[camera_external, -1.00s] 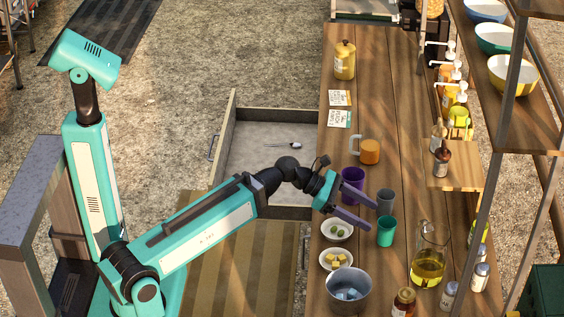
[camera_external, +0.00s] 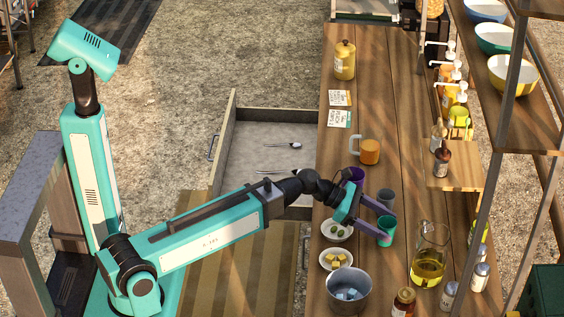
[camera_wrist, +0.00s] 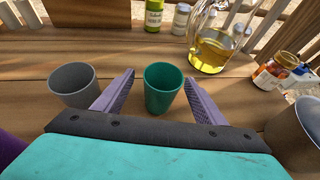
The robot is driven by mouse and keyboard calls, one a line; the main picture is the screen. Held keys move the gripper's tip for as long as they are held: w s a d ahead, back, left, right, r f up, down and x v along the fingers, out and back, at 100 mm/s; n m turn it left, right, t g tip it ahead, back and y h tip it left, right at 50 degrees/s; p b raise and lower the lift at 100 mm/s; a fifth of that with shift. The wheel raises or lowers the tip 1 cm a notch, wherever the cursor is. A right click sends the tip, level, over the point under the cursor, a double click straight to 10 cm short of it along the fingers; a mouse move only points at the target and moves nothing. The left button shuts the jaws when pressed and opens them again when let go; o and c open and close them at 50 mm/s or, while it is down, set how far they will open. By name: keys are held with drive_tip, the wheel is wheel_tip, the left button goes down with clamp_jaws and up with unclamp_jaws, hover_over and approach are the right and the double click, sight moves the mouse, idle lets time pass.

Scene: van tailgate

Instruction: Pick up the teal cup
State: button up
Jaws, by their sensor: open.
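The teal cup (camera_wrist: 161,92) stands upright on the wooden counter, between the two open fingers of my gripper (camera_wrist: 159,97) in the wrist view. A gap shows on each side of the cup, so the fingers do not appear to touch it. In the external view the teal cup (camera_external: 387,230) is partly covered by a finger of my gripper (camera_external: 378,217). A grey cup (camera_wrist: 73,84) stands just left of the left finger in the wrist view.
A glass jug of yellow liquid (camera_external: 428,266) stands right of the teal cup. Two small bowls, a metal bucket (camera_external: 349,297) and a brown jar (camera_external: 404,302) are nearer the front. A purple cup (camera_external: 355,174) and an orange mug (camera_external: 370,151) stand behind. An open drawer (camera_external: 228,165) is left.

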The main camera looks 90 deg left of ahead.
drive_tip(key=shift+w, duration=0.1)
drive_tip(key=shift+x, duration=2.55)
drive_tip(key=shift+d+f, duration=0.1)
drive_tip(key=shift+d, duration=0.05)
drive_tip(key=c, duration=1.1)
drive_tip(key=shift+s+r, duration=0.2)
drive_tip(key=shift+r, duration=1.65)
drive_tip(key=s, duration=0.1)
drive_tip(key=s+d, duration=0.1)
drive_tip(key=s, duration=0.1)
drive_tip(key=s+d, duration=0.1)
drive_tip(key=shift+s+r, duration=0.1)
drive_tip(key=shift+s, duration=0.3)
drive_tip(key=shift+s+b, duration=0.1)
drive_tip(key=shift+b, duration=1.05)
drive_tip(key=shift+b, duration=0.35)
